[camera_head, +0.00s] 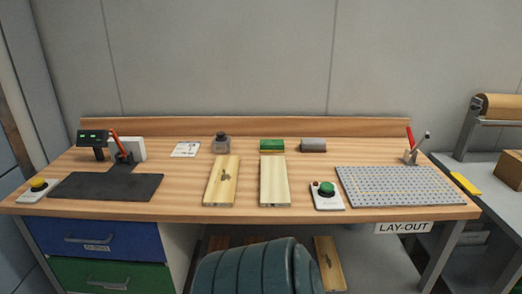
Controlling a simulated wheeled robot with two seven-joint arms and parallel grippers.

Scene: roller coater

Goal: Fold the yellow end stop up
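A yellow flat piece (465,184), which looks like the end stop, sits at the left edge of the grey side table on the far right. It appears to lie flat or nearly so; its hinge is too small to make out. Neither my left nor my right gripper is in view.
A wooden workbench (190,178) fills the middle, with two boards, a black mat (105,187), a green-button box (327,195) and a perforated grey plate (400,186). On the side table stand a roll holder (490,108) and a brown box (510,169).

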